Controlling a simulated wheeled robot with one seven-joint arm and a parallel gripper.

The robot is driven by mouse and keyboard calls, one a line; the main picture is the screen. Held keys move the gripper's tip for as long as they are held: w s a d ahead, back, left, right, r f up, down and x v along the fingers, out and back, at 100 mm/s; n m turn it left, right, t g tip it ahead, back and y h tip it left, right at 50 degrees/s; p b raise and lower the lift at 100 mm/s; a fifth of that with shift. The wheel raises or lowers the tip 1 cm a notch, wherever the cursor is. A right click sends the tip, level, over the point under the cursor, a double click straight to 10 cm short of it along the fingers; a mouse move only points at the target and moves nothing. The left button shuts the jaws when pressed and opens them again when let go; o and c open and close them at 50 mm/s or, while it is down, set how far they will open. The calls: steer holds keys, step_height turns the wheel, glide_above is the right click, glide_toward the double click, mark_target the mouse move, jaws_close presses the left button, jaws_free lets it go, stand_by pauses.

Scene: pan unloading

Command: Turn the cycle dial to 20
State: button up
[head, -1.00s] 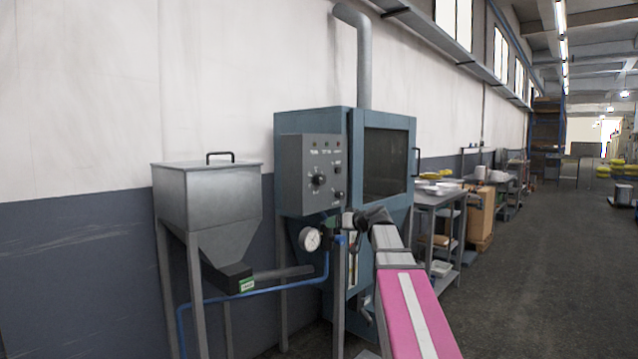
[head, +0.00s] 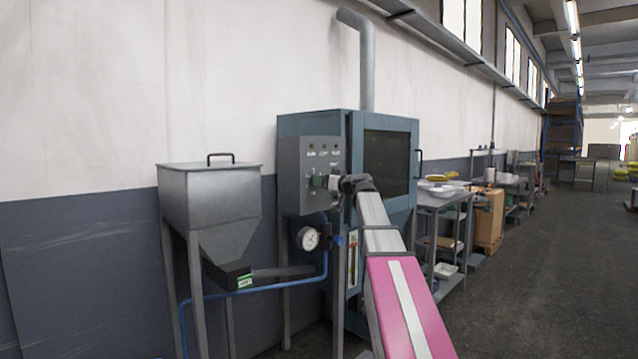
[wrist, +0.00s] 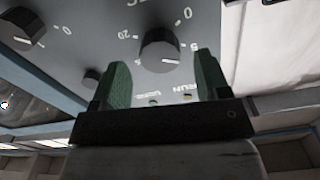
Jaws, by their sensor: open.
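The control panel (head: 320,165) is a grey box on the front of the blue-grey machine. In the wrist view the dial (wrist: 160,47), a dark round knob, stands between the green fingers of my gripper (wrist: 162,75). The marks 20, 0 and 5 show around it, turned over in this view. A small light mark shows near its lower right edge; I cannot tell its exact reading. My gripper is open, with a visible gap between each finger and the dial. In the head view my gripper (head: 325,182) is at the panel face and hides the dial.
A second knob (wrist: 20,27) and a small knob (wrist: 90,77) sit beside the dial on the panel. A steel hopper (head: 210,200) stands to the left. A pressure gauge (head: 308,238) is below the panel. The machine's windowed door (head: 386,162) is to the right.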

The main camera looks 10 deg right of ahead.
steer(key=shift+x, duration=1.6)
steer(key=c, duration=0.9)
